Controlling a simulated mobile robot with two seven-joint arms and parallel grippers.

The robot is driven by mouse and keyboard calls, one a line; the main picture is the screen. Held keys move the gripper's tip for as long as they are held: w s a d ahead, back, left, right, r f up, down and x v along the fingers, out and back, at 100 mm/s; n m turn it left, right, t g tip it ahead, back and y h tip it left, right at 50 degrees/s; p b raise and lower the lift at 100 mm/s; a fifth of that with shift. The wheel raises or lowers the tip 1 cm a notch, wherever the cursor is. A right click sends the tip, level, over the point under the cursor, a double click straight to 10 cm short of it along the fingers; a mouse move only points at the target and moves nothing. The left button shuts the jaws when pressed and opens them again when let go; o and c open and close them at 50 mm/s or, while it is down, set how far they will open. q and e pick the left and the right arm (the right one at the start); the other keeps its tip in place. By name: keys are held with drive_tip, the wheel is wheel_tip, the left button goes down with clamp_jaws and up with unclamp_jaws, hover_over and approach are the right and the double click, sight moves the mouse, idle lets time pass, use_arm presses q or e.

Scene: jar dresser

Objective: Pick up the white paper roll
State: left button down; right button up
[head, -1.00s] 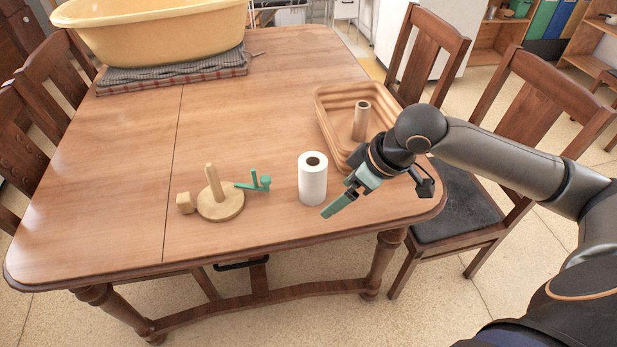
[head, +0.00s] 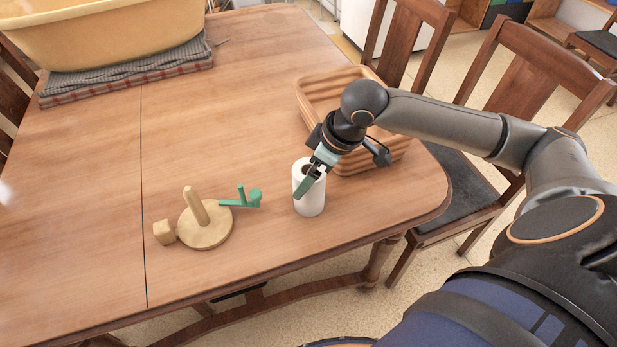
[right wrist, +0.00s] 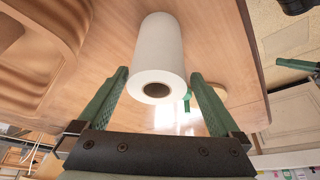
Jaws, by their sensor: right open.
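The white paper roll (head: 309,198) stands upright on the wooden table. My right gripper (head: 305,185) is at the roll, and a green finger covers part of its top and side in the head view. In the right wrist view the roll (right wrist: 160,55) lies ahead between the two open green fingers (right wrist: 160,98), its end with the brown core hole facing me. The fingers are apart and hold nothing; I cannot tell whether either touches the roll.
A round wooden stand (head: 207,232) with an upright peg, a small wooden block (head: 164,232) and a green piece (head: 254,198) are left of the roll. A ribbed wooden tray (head: 318,88) lies behind my right arm. A yellow tub (head: 105,35) sits at the back left.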

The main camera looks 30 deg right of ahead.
drive_tip(key=x, duration=0.2)
drive_tip(key=b+x, duration=0.1)
drive_tip(key=x, duration=0.2)
drive_tip(key=shift+d+f, duration=0.2)
drive_tip(key=shift+f, duration=0.25)
drive_tip(key=c, duration=1.2)
